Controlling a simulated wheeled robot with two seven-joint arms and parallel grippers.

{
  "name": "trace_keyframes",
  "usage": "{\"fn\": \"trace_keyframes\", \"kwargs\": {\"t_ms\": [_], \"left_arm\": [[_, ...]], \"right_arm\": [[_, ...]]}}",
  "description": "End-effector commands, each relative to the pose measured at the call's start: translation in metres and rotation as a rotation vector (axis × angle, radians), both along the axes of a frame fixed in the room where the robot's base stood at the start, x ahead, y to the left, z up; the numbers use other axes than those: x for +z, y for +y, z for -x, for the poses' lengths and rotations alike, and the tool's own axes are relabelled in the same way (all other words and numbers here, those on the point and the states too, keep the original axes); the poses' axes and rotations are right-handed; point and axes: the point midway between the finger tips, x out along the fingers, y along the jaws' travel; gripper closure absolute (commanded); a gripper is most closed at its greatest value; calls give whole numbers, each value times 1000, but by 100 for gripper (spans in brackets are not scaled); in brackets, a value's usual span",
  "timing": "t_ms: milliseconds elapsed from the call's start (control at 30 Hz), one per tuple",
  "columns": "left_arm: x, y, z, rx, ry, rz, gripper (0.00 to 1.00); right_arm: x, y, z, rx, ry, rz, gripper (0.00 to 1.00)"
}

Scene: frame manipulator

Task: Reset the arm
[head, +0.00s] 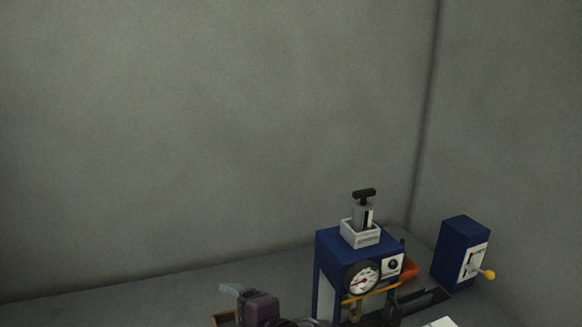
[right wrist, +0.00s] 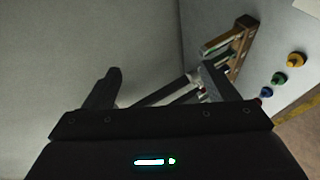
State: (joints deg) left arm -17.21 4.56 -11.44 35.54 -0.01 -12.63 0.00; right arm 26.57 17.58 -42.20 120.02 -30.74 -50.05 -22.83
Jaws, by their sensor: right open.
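My right gripper (right wrist: 160,72) shows in the right wrist view with its two dark fingers spread wide apart. Nothing is held between the fingers. A light grey surface fills the gap, and a dark slanted bar runs behind the right finger. I cannot make out either gripper for sure in the head view. A dark angular shape (head: 425,301) sits low on the right there, and I cannot tell what it is.
In the head view, a blue gauge device (head: 330,243) carries a white tray (head: 352,238) with a black-handled grey plunger (head: 362,212). The right wrist view shows coloured knobs (right wrist: 296,60) and a brown rack (right wrist: 245,35).

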Motion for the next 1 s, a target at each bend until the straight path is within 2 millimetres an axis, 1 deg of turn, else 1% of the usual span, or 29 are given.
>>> {"fn": "trace_keyframes", "kwargs": {"t_ms": [33,67,100,167,200,233,267,300,367,400,500,600,700,867,900,1000], "left_arm": [[0,0,-1,0,-1,0,64],[0,0,-1,0,-1,0,64],[0,0,-1,0,-1,0,64],[0,0,-1,0,-1,0,64],[0,0,-1,0,-2,0,64],[0,0,-1,0,-2,0,64],[0,0,-1,0,-2,0,64],[0,0,-1,0,-2,0,64],[0,0,-1,0,-2,0,64],[0,0,-1,0,-2,0,64],[0,0,-1,0,-2,0,64],[0,0,-1,0,-2,0,64],[0,0,-1,0,-2,0,64],[0,0,-1,-1,-2,0,64],[0,0,-1,-1,-2,0,64],[-7,0,-1,-1,-2,0,64]], "right_arm": [[-10,-16,1,-96,94,-65,20],[-15,-28,1,-161,147,-102,20],[-24,-45,1,-248,221,-148,20],[-40,-72,3,-382,333,-210,20],[-52,-92,7,-475,409,-248,20],[-62,-106,11,-546,468,-275,20],[-72,-121,16,-616,523,-298,20],[-86,-141,23,-707,596,-328,20],[-104,-167,37,-834,691,-363,20],[-116,-183,47,-909,748,-380,20],[-138,-215,71,-1069,860,-410,20],[-156,-240,96,-1205,950,-429,20],[-169,-261,120,-1325,1026,-442,20],[-185,-290,157,-1500,1124,-453,20],[-189,-296,167,-1543,1148,-453,20],[-225,-293,155,-1534,1149,-444,20]]}}
